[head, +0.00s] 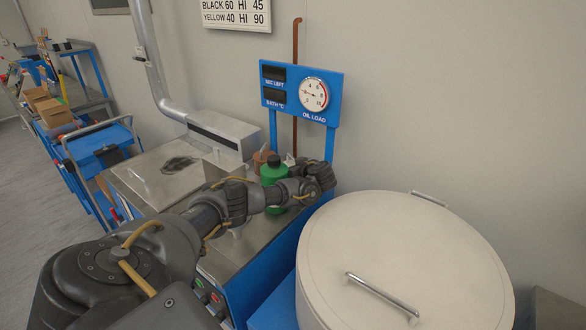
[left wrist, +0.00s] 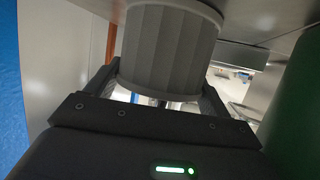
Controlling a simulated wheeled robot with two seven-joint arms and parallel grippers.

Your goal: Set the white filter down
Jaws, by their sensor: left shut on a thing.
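My left gripper (head: 320,176) is at the far end of my arm, beside the blue gauge stand, above the steel worktop. In the left wrist view it is shut on the white filter (left wrist: 168,48), a pleated cylinder that looks grey in the shade. In the head view I cannot make out the filter behind the gripper. Whether its base touches anything cannot be told. My right gripper is not in view.
A green bottle (head: 272,172) stands close by the left wrist, with a brown container (head: 262,157) behind it. A large round lidded drum (head: 400,255) fills the right. The gauge panel (head: 300,92) stands behind. A blue cart (head: 105,150) is at the left.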

